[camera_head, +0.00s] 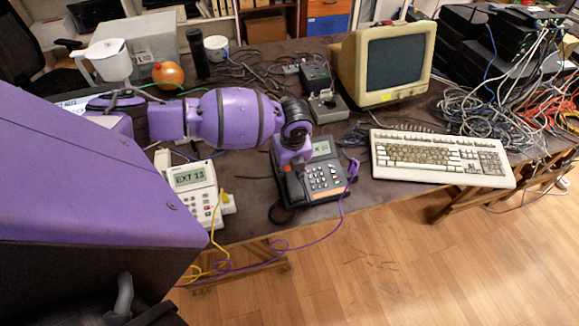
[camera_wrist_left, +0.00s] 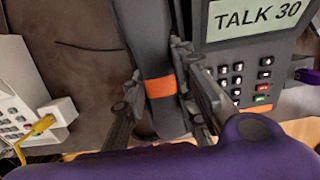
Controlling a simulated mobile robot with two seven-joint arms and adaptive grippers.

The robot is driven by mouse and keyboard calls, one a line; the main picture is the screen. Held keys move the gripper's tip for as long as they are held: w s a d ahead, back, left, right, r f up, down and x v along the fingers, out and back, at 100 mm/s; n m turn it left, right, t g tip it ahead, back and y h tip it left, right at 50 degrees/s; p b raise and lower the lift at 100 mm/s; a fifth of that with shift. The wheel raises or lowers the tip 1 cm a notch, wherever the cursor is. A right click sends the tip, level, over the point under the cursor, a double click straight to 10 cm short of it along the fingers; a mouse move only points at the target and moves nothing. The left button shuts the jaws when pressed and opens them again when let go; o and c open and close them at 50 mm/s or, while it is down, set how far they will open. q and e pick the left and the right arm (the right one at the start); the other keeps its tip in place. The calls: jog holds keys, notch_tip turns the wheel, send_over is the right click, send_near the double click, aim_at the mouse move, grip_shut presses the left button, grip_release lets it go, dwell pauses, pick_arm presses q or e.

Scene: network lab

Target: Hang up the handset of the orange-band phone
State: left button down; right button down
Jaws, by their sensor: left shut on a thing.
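The dark orange-band phone (camera_head: 325,177) sits on the table, with a keypad and a display. In the left wrist view its display (camera_wrist_left: 255,17) reads TALK 30. Its dark handset (camera_wrist_left: 150,35) has an orange band (camera_wrist_left: 160,87) and runs along the left side of the phone. My left gripper (camera_wrist_left: 160,98) is shut on the handset, one finger on each side at the band. In the head view my left wrist covers part of the phone, and the handset's lower end (camera_head: 294,188) shows below it. Whether the handset touches its cradle I cannot tell. My right gripper is not in view.
A pale phone (camera_head: 192,182) reading EXT 13 stands to the left, with a yellow cable plug (camera_head: 225,197). A purple cable (camera_head: 343,195) hangs from the dark phone's right side. A keyboard (camera_head: 440,158) lies to the right, a monitor (camera_head: 388,65) behind, tangled cables beyond.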

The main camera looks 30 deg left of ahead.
pick_arm(q)
jog(key=c, duration=1.4)
grip_release()
jog(key=shift+o, duration=0.2)
jog(key=v, duration=1.2)
jog(key=s+d+f+n+h, duration=0.2)
jog(key=s+d+f+n, duration=0.3)
jog(key=s+d+f, duration=0.3)
jog(key=s+d+f+n+h, duration=0.1)
jog(key=s+d+f+n, duration=0.4)
jog(key=s, duration=0.5)
jog(key=s+a+n+y, duration=0.1)
jog(key=s+a+n, duration=0.2)
jog(key=s+n, duration=0.55)
jog(key=s+a+n+y, duration=0.1)
jog(key=s+a+n, duration=0.3)
jog(key=s+n, duration=0.5)
jog(key=w+d+f+m+t+h, duration=0.1)
jog(key=w+d+f+m+t, duration=0.1)
jog(key=w+d+f+t, duration=0.2)
jog(key=w+f+t, duration=0.3)
jog(key=w+f, duration=0.1)
jog(key=f, duration=0.3)
jog(key=shift+d, duration=0.2)
